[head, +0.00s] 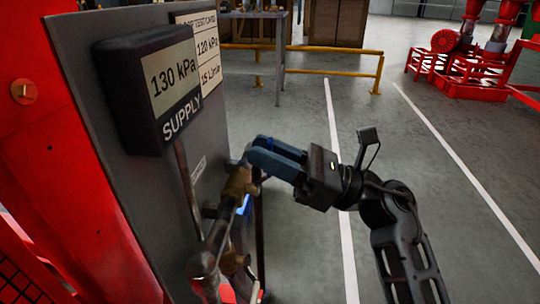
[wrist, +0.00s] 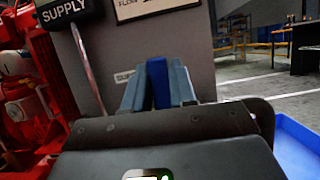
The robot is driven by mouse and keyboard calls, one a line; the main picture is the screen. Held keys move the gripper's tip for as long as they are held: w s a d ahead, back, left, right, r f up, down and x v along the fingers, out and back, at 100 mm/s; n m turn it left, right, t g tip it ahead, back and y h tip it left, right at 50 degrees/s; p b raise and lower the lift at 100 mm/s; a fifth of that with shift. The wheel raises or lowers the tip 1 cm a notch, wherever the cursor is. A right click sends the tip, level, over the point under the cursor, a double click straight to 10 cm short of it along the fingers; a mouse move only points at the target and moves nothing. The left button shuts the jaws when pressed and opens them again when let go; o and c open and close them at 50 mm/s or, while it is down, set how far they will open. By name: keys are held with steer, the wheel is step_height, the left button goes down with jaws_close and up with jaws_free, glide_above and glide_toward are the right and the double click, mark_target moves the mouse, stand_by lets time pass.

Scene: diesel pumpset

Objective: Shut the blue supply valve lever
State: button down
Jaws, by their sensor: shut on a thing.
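The blue supply valve lever (wrist: 157,84) stands between the two grey-blue fingers of my gripper (wrist: 160,85) in the wrist view. In the head view my gripper (head: 262,150) is at the brass valve (head: 238,184), to the right of the grey panel, and its fingers hide most of the lever. The fingers are shut on the lever. The supply display (head: 165,85) reads 130 kPa and is mounted on the panel above and left of the valve. The lever's exact angle to the pipe is hard to tell.
The grey panel (head: 80,55) and a red frame (head: 45,130) stand close on the left. Brass and metal pipework (head: 205,268) lies below the valve. A yellow rail (head: 335,73) and red pump equipment (head: 460,75) are farther back. The floor to the right is clear.

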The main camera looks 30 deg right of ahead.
steer(key=shift+f, duration=0.15)
steer(key=c, duration=1)
jaws_free()
steer(key=shift+d, duration=0.1)
steer(key=v, duration=0.7)
steer(key=shift+s+d+p, duration=0.25)
steer(key=shift+p, duration=0.1)
steer(key=shift+f, duration=0.1)
